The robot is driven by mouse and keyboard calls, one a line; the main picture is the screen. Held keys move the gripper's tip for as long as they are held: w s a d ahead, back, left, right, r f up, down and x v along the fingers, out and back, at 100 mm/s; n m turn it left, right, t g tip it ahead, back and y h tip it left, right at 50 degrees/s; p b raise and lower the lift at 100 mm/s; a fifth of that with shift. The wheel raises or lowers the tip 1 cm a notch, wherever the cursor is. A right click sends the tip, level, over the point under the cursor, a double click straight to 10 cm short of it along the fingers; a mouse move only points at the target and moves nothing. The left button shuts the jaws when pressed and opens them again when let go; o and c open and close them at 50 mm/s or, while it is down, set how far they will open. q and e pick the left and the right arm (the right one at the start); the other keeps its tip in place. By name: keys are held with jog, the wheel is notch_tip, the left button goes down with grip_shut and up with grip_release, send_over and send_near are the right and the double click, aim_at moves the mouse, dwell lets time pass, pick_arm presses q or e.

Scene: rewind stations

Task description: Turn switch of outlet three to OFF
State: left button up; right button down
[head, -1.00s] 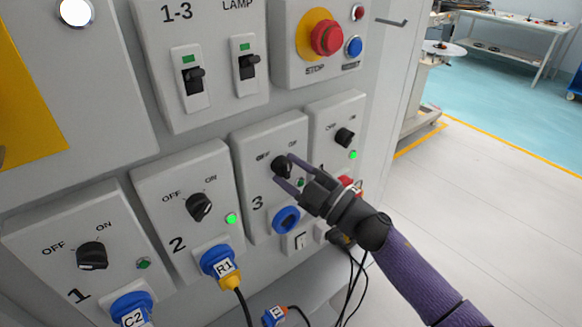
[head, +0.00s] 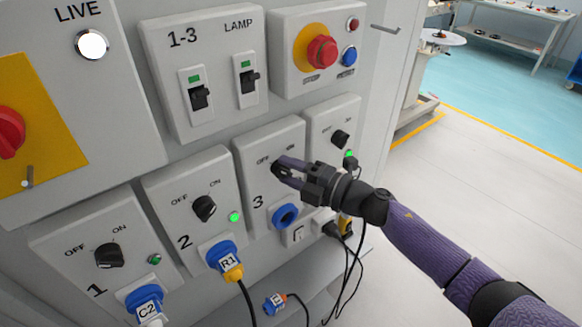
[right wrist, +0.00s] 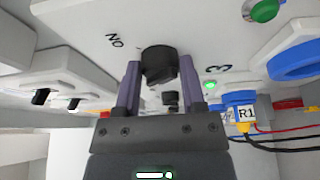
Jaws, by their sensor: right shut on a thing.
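Outlet three is a grey box (head: 262,131) marked 3, with OFF and ON labels above a black rotary switch (head: 276,168). My right gripper (head: 281,169) is at this switch, and its fingers hide part of it. In the right wrist view the switch (right wrist: 159,65) sits between the two purple fingers (right wrist: 158,80), which are shut on it. The exact pointing of the switch is hard to read. A green lamp (right wrist: 265,10) shows beside it in the wrist view. The blue socket (head: 285,215) below is empty. My left gripper is not in view.
Outlet one (head: 108,256) and outlet two (head: 204,209) lie to the left, with plugs in their sockets. Another outlet's switch (head: 340,139) is close on the right. A red stop button (head: 321,51) is above. Cables (head: 352,270) hang below; a loose blue plug (head: 274,304) lies low.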

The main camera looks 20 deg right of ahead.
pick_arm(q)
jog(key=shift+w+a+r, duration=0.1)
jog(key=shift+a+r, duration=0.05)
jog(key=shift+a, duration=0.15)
pick_arm(e)
jog(key=shift+c, duration=1.2)
grip_release()
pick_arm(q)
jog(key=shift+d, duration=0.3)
pick_arm(e)
jog(key=shift+o, duration=0.3)
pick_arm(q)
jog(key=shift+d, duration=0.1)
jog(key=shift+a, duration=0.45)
pick_arm(e)
jog(key=v, duration=1)
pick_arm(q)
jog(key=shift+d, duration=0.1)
